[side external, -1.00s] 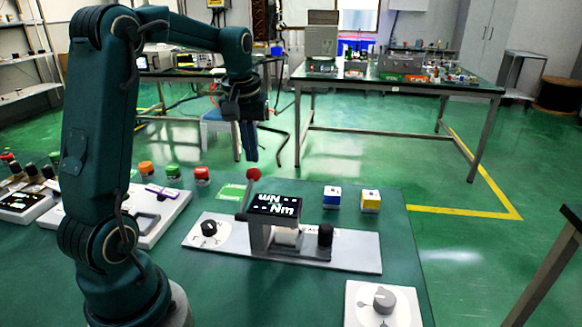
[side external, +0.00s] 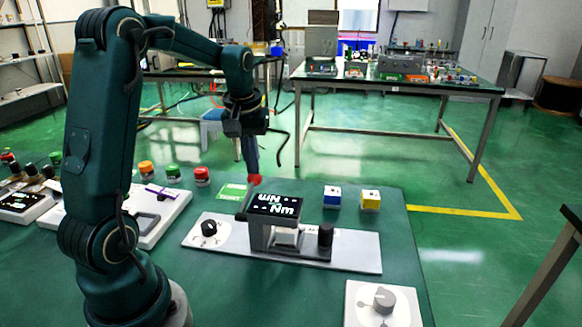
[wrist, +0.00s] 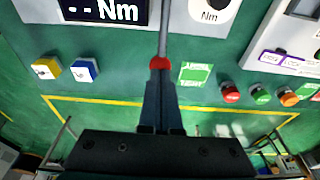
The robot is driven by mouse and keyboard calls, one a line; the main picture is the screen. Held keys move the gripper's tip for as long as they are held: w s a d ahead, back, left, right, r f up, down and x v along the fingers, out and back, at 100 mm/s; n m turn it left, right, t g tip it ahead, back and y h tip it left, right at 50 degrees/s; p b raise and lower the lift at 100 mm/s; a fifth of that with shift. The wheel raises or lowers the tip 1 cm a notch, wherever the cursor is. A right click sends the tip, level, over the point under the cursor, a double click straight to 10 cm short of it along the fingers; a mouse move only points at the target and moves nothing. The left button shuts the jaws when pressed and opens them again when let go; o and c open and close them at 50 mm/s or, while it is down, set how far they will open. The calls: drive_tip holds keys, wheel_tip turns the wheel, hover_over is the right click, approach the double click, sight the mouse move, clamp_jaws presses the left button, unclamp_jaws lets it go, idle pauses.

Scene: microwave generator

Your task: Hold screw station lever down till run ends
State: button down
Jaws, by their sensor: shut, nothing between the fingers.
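My gripper (side external: 252,170) is shut and empty, pointing down. Its fingertips (wrist: 158,80) are right at the knob and appear to touch it from above. The exact contact is hidden.
A black knob (side external: 209,228) and a black cylinder (side external: 326,236) are on the base plate. Blue (side external: 332,196) and yellow (side external: 370,199) cubes stand behind it. A red button (side external: 202,175) is at left, and a grey dial (side external: 384,298) in front right.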

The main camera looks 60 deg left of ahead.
sight(253, 179)
drive_tip(key=shift+f, duration=2.5)
drive_tip(key=shift+r, duration=0.1)
idle(0.3)
drive_tip(key=shift+r, duration=4.95)
drive_tip(key=s+d+r+m+t, duration=0.1)
drive_tip(key=s+d+r+m, duration=0.1)
drive_tip(key=d, duration=0.4)
drive_tip(key=s+d+r+m+t, duration=0.2)
drive_tip(key=d+r, duration=0.1)
drive_tip(key=d, duration=0.4)
drive_tip(key=s+d+f+m+t+h, duration=0.1)
drive_tip(key=s+d+f+m, duration=0.4)
drive_tip(key=s, duration=0.3)
drive_tip(key=shift+s+d+f+h, duration=0.2)
drive_tip(key=shift+d+f+h, duration=0.1)
drive_tip(key=shift+d+f, duration=0.4)
